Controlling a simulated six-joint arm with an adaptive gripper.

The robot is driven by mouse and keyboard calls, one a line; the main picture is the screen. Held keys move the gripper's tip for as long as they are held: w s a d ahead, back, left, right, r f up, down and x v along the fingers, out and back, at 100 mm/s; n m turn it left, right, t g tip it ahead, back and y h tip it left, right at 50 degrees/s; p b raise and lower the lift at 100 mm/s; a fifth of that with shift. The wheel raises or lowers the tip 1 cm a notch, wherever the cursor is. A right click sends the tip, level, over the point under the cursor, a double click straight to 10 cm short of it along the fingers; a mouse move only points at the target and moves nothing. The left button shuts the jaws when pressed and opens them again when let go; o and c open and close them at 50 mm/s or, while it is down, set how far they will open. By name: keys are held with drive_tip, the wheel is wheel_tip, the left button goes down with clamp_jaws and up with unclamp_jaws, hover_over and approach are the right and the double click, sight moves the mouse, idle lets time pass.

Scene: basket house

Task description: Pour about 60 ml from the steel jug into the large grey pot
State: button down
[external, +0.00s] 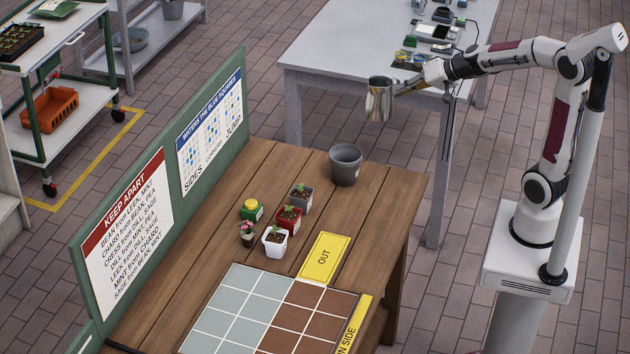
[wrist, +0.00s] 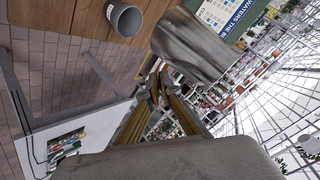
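The steel jug (external: 379,101) hangs in the air, roughly upright, at the end of my arm. My gripper (external: 398,88) is shut on the jug's right side, seemingly at the handle; the exact contact is too small to see. In the wrist view the jug (wrist: 192,46) shows just beyond the fingers (wrist: 158,92). The large grey pot (external: 345,165) stands upright on the wooden table, below and left of the jug. The pot (wrist: 125,19) also shows at the top of the wrist view, apart from the jug. The liquid in the jug cannot be seen.
Several small potted plants (external: 289,219) and a green pot with a yellow top (external: 251,210) stand left of the grey pot. A yellow OUT card (external: 324,258) and a tiled grid (external: 240,310) lie nearer. A green sign board (external: 128,236) edges the wooden table (external: 392,195). A grey table (external: 325,50) stands behind.

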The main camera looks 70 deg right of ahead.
drive_tip(key=s+d+r+m+h, duration=0.1)
drive_tip(key=d+m+h, duration=0.1)
drive_tip(key=d, duration=0.3)
drive_tip(key=s+d+r+m+g+h, duration=0.1)
drive_tip(key=d+r+m+h, duration=0.1)
drive_tip(key=d, duration=0.3)
drive_tip(key=shift+s+d+m+h, duration=0.15)
drive_tip(key=shift+s+m+h, duration=0.2)
drive_tip(key=shift+m, duration=0.15)
idle(0.8)
drive_tip(key=shift+d+r+g, duration=0.15)
drive_tip(key=shift+r+g, duration=0.05)
drive_tip(key=shift+g, duration=0.1)
wheel_tip(320, 180, down, 29)
idle(1.1)
drive_tip(key=shift+r, duration=0.15)
drive_tip(key=w+a+r+n+g+h+p, duration=0.1)
drive_tip(key=w+a+r+n+g+h, duration=0.1)
drive_tip(key=r, duration=0.4)
drive_tip(key=w+a+r+n+g+h+p, duration=0.1)
drive_tip(key=w+a+r+n+g+h, duration=0.2)
drive_tip(key=w+r+g+h, duration=0.1)
drive_tip(key=shift+w+a+r+g+p, duration=0.35)
drive_tip(key=shift+w+r+g, duration=0.3)
drive_tip(key=shift+r+g, duration=0.6)
